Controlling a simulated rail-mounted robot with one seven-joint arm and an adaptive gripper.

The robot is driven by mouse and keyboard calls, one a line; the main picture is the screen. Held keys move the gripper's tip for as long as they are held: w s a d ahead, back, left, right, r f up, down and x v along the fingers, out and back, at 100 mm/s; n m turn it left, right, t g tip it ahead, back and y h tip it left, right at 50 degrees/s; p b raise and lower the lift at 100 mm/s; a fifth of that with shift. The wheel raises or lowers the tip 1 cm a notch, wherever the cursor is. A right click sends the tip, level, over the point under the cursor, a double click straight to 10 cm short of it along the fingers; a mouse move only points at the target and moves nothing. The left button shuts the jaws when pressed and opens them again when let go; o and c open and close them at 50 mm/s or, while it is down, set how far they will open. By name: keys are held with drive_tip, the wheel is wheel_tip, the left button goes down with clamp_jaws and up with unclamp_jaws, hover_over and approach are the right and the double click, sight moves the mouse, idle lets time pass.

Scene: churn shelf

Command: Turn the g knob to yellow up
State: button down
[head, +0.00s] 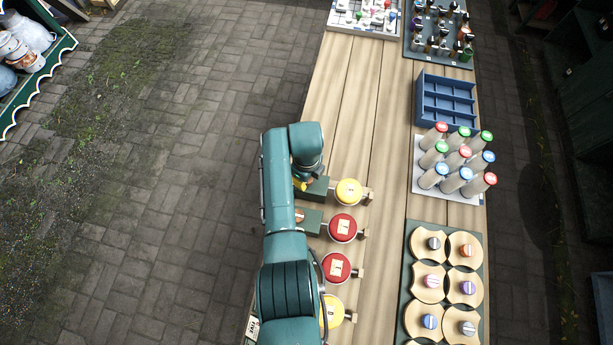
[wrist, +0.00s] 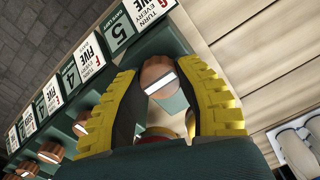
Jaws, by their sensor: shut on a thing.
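The g knob (wrist: 161,70) is a round wooden knob with a white stripe across its face. It sits between the yellow ridged fingers of my gripper (wrist: 157,80) in the wrist view, beside the label card with a G (wrist: 153,11). My gripper is shut on it. In the head view my gripper (head: 302,184) is at the farthest green block of the row, mostly hidden under my wrist. The disc at that block's right end is yellow (head: 349,192) on top, with a small dark mark.
Nearer me are two red-topped discs (head: 343,228) (head: 336,267) and another yellow-topped one (head: 331,312). More wooden knobs (wrist: 51,152) line the label row. To the right stand capped cylinders (head: 461,160), a blue rack (head: 446,100) and a knob board (head: 446,286). Bare planks lie beyond.

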drive_tip(key=c, duration=0.6)
unclamp_jaws()
drive_tip(key=shift+s+f, duration=0.1)
wheel_tip(320, 180, up, 12)
